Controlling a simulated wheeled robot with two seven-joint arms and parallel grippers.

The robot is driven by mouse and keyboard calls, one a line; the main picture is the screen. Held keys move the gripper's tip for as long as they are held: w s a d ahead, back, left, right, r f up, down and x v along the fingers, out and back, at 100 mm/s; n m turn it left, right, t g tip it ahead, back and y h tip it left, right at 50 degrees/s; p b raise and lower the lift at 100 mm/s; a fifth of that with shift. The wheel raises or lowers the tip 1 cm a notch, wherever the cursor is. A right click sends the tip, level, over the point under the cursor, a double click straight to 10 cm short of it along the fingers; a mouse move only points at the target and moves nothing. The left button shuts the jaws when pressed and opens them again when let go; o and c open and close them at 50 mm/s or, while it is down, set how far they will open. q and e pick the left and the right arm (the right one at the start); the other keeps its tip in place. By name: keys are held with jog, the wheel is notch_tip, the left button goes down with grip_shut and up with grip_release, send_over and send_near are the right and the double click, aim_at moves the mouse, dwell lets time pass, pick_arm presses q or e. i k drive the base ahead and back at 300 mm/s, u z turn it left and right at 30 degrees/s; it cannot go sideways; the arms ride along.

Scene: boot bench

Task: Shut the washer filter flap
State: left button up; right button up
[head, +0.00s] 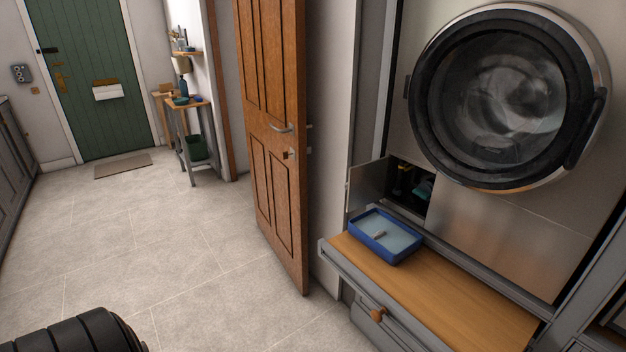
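The washer (520,215) stands at the right with its round glass door (505,100) closed. Its filter flap (368,186) is at the lower left of the washer front and stands open, swung out to the left. The dark filter recess (408,182) beside it is exposed, with small parts inside that are too small to make out. Neither of my grippers is in view.
A blue tray (402,257) with a small object in it sits on the wooden pull-out shelf (455,296) below the open flap. A brown wooden door (275,140) stands ajar left of the washer. The tiled floor (180,235) at left is clear.

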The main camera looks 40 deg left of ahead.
aim_at(366, 184)
jog(key=u, duration=2.1)
jog(key=i, duration=2.7)
jog(key=z, duration=3.2)
jog(key=k, duration=0.6)
jog(key=z, duration=0.5)
